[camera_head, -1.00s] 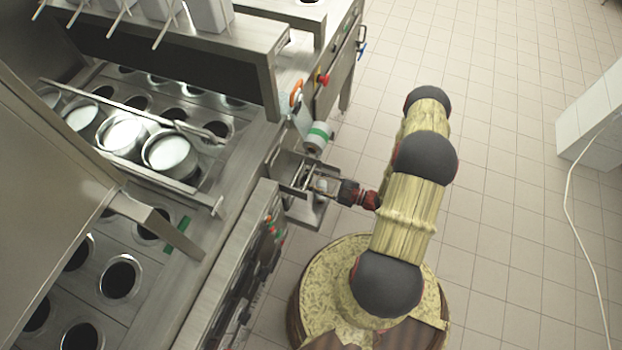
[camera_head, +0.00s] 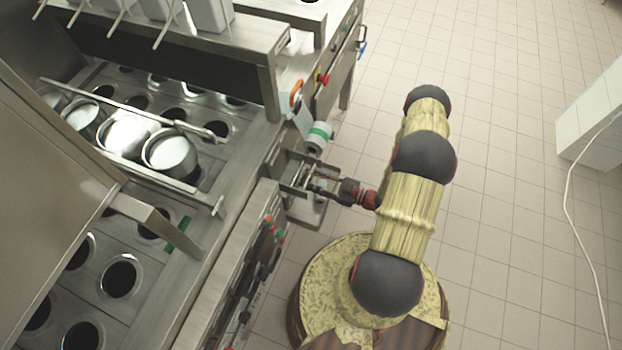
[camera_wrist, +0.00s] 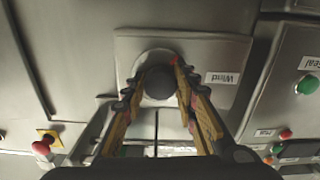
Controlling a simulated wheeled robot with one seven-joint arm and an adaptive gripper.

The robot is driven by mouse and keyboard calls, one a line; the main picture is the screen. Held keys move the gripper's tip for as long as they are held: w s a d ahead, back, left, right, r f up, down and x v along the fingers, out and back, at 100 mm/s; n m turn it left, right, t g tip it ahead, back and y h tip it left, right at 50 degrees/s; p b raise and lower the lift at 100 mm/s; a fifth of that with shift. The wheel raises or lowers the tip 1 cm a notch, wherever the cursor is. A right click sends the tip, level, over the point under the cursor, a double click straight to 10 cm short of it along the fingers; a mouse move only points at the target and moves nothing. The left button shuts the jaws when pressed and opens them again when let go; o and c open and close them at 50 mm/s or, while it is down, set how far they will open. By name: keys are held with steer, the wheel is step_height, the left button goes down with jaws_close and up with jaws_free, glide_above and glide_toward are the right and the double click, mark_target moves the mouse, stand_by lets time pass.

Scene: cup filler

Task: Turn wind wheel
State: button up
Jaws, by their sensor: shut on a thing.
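The wind wheel (camera_wrist: 159,83) shows in the wrist view as a dark round knob on a pale round base, beside a plate with the label "Wind" (camera_wrist: 222,78). My gripper (camera_wrist: 160,80) has its two fingers on either side of the knob and is shut on it. A red mark shows near the top of the right fingertip. In the head view my gripper (camera_head: 322,184) reaches left from my arm into a metal recess on the machine's side. The wheel itself is hard to make out there.
The filling machine (camera_head: 235,215) fills the left, with cups (camera_head: 170,152) in its holes. A red button (camera_wrist: 41,148) and a green button (camera_wrist: 307,84) flank the wheel. A roll (camera_head: 318,137) hangs above the recess. Tiled floor (camera_head: 510,240) is open on the right.

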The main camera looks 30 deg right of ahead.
steer(key=o, duration=1.2)
steer(key=shift+c, duration=0.2)
steer(key=shift+d, duration=0.1)
steer(key=v, duration=1.2)
